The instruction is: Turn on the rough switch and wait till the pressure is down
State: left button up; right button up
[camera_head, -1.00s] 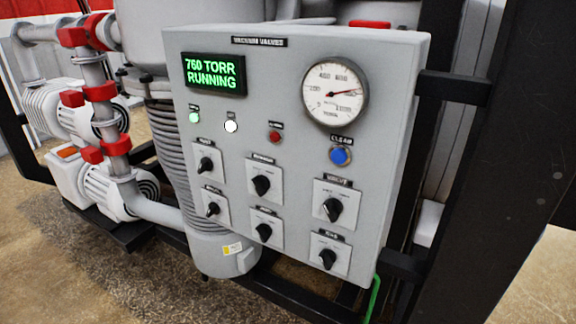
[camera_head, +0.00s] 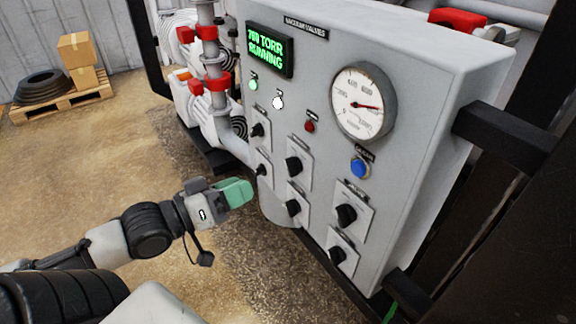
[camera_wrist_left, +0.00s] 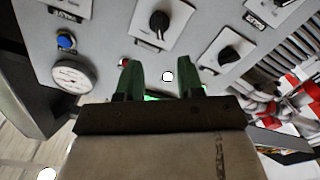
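The grey control panel (camera_head: 330,60) carries several black rotary knobs, including an upper-left knob (camera_head: 258,130), a lower-left knob (camera_head: 262,170) and an upper-middle knob (camera_head: 293,165). Their labels are too small to tell which is the rough switch. The green display (camera_head: 267,47) shows a TORR reading and RUNNING; the digits are hard to read. The round pressure gauge (camera_head: 362,104) is at the upper right. My left gripper (camera_head: 236,192) is in front of the lower-left knobs. In the left wrist view its green fingers (camera_wrist_left: 161,78) are apart with nothing held between them. My right gripper is out of view.
A green lamp (camera_head: 252,84), a white lamp (camera_head: 278,102), a red lamp (camera_head: 310,126) and a blue button (camera_head: 360,168) sit on the panel. A black frame post (camera_head: 520,200) stands to its right. Pipes with red joints (camera_head: 217,82) lie behind its left side.

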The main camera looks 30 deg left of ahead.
aim_at(287, 168)
pick_arm(q)
jog(key=p+x, duration=0.2)
jog(key=x, duration=0.7)
jog(key=shift+r, duration=0.1)
jog(key=shift+w+d, duration=0.3)
jog(key=shift+w, duration=0.25)
grip_shut()
